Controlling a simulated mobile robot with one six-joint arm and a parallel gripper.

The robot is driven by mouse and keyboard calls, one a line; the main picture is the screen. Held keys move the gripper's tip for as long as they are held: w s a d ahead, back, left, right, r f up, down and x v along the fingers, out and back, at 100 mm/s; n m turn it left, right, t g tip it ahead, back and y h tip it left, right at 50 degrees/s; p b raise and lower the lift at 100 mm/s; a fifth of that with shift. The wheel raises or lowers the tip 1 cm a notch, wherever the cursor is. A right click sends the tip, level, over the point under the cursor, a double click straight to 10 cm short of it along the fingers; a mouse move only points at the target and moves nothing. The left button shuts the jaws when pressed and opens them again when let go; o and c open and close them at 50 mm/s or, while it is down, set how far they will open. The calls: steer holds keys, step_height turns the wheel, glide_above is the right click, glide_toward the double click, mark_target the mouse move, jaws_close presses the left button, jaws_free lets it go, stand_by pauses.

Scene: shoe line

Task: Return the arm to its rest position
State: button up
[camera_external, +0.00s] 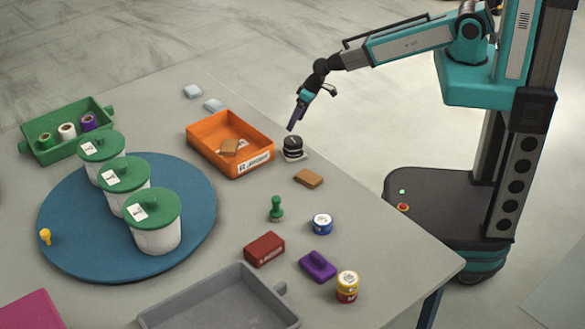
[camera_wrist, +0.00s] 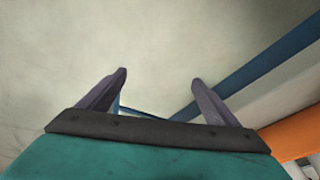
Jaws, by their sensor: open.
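My gripper (camera_external: 293,121) hangs at the end of my extended arm, pointing down near the far right edge of the table. It is to the right of the orange bin and appears just above a dark stacked round object (camera_external: 292,148). In the wrist view its two purple fingers (camera_wrist: 160,76) are spread apart with nothing between them. Behind them the wrist view shows mostly pale floor.
The grey table (camera_external: 360,265) bears an orange bin (camera_external: 205,157), a wooden block (camera_external: 308,178), a green stamp (camera_external: 276,210), a round blue-and-white tin (camera_external: 322,223), a grey tray (camera_external: 165,318) and a blue turntable (camera_external: 75,205) with white, green-lidded buckets (camera_external: 157,237). Floor lies beyond the table.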

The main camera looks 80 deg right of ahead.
steer(key=s+a+f+n+g+b, duration=0.1)
steer(key=s+a+f+g, duration=0.2)
steer(key=s, duration=0.8)
steer(key=s+a+f+n+g+b, duration=0.1)
steer(key=s+a+f+g, duration=0.2)
steer(key=s, duration=0.9)
steer(key=s+a+f+n+g+b, duration=0.1)
steer(key=s+a+f+g, duration=0.3)
steer(key=s, duration=0.8)
steer(key=shift+s+a+f+h+b, duration=0.2)
steer(key=shift+f+h+b, duration=0.25)
steer(key=shift+f, duration=0.45)
